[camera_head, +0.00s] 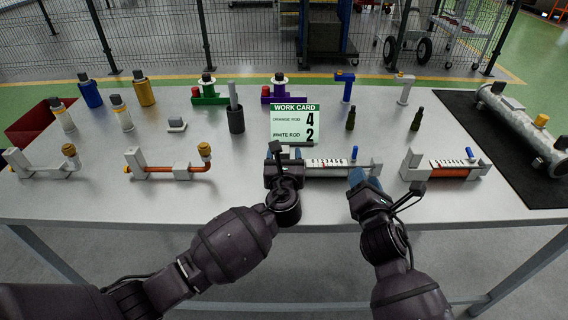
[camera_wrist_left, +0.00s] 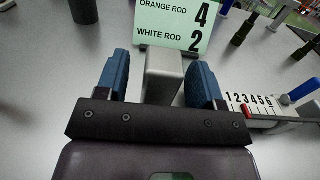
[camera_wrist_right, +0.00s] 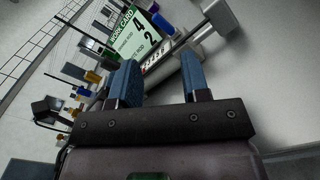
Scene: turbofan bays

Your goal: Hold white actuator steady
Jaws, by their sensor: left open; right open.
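The white actuator (camera_head: 335,168) lies on the bench in the middle, with a numbered scale, a grey end block and a blue lever. My left gripper (camera_head: 283,161) is open at its left end. In the left wrist view the grey end block (camera_wrist_left: 163,76) stands between the open blue fingers (camera_wrist_left: 160,70), with a gap on both sides. My right gripper (camera_head: 357,176) is open in front of the actuator's right part. In the right wrist view its fingers (camera_wrist_right: 160,75) point toward the actuator's scale (camera_wrist_right: 155,68); contact is not visible.
A work card (camera_head: 295,124) reading orange rod 4, white rod 2 stands just behind the actuator. An orange-rod actuator (camera_head: 447,170) lies to the right, and an orange pipe assembly (camera_head: 168,166) to the left. Several bottles and fittings stand behind. The bench's front left is bare.

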